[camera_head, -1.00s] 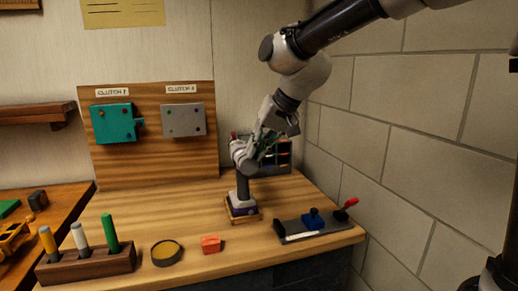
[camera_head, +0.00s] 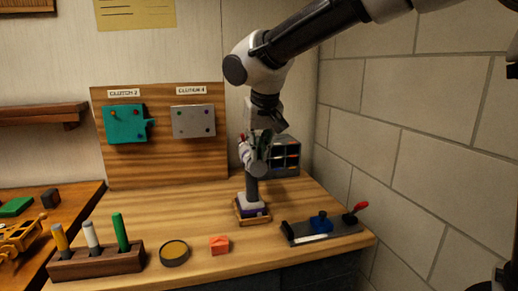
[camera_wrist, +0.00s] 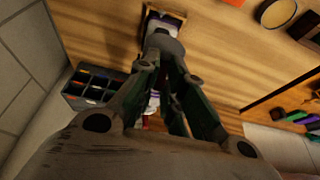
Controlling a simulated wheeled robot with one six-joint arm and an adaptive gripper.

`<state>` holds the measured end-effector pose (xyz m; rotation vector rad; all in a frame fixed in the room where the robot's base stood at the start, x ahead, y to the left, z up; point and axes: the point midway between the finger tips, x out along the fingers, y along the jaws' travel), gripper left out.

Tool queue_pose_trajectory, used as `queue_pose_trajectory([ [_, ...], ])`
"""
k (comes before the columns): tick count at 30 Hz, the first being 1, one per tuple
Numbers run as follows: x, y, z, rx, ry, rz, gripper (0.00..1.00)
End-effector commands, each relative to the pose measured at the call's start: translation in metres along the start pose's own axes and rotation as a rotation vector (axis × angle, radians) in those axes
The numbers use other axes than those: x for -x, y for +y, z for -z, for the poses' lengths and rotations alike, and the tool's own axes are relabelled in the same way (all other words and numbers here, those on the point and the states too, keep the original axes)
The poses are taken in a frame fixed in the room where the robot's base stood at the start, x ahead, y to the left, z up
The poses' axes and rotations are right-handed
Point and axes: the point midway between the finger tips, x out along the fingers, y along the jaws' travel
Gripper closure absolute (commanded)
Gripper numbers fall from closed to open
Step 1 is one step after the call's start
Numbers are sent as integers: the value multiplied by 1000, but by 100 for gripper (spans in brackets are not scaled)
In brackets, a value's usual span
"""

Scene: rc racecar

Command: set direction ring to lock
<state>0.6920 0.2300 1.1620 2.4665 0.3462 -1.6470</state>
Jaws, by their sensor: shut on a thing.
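A tool with a dark upright shaft (camera_head: 252,190) stands on a purple and white base in a small wooden tray (camera_head: 240,213) on the bench. My gripper (camera_head: 256,163) points down at the top of the shaft and is shut on the tool's upper part. In the wrist view my gripper (camera_wrist: 166,62) has its fingers close together at the grey rounded top of the tool (camera_wrist: 163,42), with the tray (camera_wrist: 148,22) beyond. The direction ring and its marks cannot be made out; the fingers hide part of the tool's top.
A compartment bin (camera_head: 287,155) stands close behind on the right. A dark fixture with a blue block and red-tipped lever (camera_head: 322,230) is at front right. A pen rack (camera_head: 97,262), round tin (camera_head: 174,252) and orange block (camera_head: 219,244) lie in front. A stone wall bounds the right.

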Motion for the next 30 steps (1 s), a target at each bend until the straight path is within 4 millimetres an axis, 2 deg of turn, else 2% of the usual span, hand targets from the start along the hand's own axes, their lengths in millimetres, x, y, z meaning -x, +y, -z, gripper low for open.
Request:
queue_pose_trajectory([
  [5, 0, 0, 0, 0, 0, 1, 100],
  [6, 0, 0, 0, 0, 0, 1, 88],
  [9, 0, 0, 0, 0, 0, 1, 69],
  [10, 0, 0, 0, 0, 0, 1, 68],
  [18, 0, 0, 0, 0, 0, 1, 68],
  [22, 9, 0, 0, 0, 2, 2, 68],
  [26, 33, -1, 1, 0, 4, 4, 68],
  [30, 66, 0, 1, 0, 4, 4, 68],
])
